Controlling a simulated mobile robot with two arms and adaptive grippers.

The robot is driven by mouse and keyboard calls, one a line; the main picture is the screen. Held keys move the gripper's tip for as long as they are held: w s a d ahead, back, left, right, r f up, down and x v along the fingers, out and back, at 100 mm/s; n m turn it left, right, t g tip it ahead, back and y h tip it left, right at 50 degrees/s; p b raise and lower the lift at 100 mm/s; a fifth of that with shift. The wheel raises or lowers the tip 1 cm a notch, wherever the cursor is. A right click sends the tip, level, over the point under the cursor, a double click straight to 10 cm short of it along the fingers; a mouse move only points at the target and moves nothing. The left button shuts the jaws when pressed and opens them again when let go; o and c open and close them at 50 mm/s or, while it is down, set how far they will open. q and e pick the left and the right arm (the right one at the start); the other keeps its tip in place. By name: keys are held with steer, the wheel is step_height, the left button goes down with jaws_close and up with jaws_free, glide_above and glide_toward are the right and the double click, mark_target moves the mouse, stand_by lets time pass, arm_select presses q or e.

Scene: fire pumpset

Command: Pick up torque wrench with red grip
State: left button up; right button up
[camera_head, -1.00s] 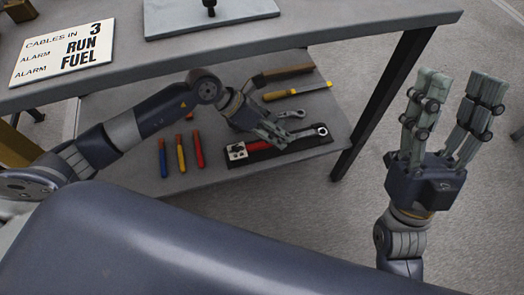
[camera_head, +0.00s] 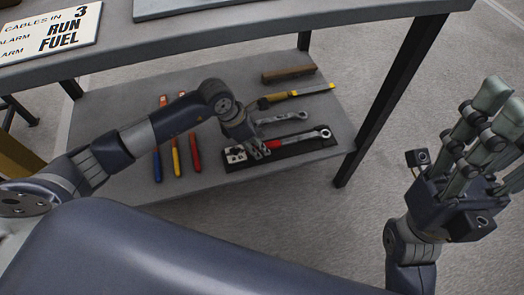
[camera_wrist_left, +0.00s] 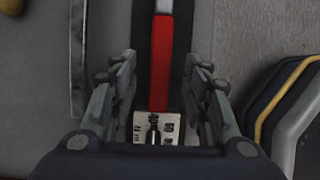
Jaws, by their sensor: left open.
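The torque wrench (camera_head: 300,138) with the red grip lies on a black holder (camera_head: 318,148) on the lower shelf. Its red grip is partly hidden by my left gripper (camera_head: 258,153) in the head view. In the left wrist view the red grip (camera_wrist_left: 161,62) runs lengthwise between the two open fingers of my left gripper (camera_wrist_left: 160,82), with a gap on each side. A pale lettered plate (camera_wrist_left: 155,128) sits at the grip's near end. My right gripper (camera_head: 504,106) is raised at the right, empty, with its fingers apart.
A plain wrench (camera_head: 282,118), a yellow-handled tool (camera_head: 300,93) and a brown block (camera_head: 289,73) lie behind. Several coloured-handled screwdrivers (camera_head: 176,150) lie to the left. The tabletop (camera_head: 230,33) overhangs the shelf (camera_head: 125,105); a dark leg (camera_head: 385,95) stands at right.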

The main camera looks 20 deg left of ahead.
arm_select(q)
steer(key=shift+b+x, duration=0.3)
steer(key=shift+x, duration=0.85)
jaws_close()
steer(key=shift+r, duration=0.15)
steer(key=shift+r, duration=0.1)
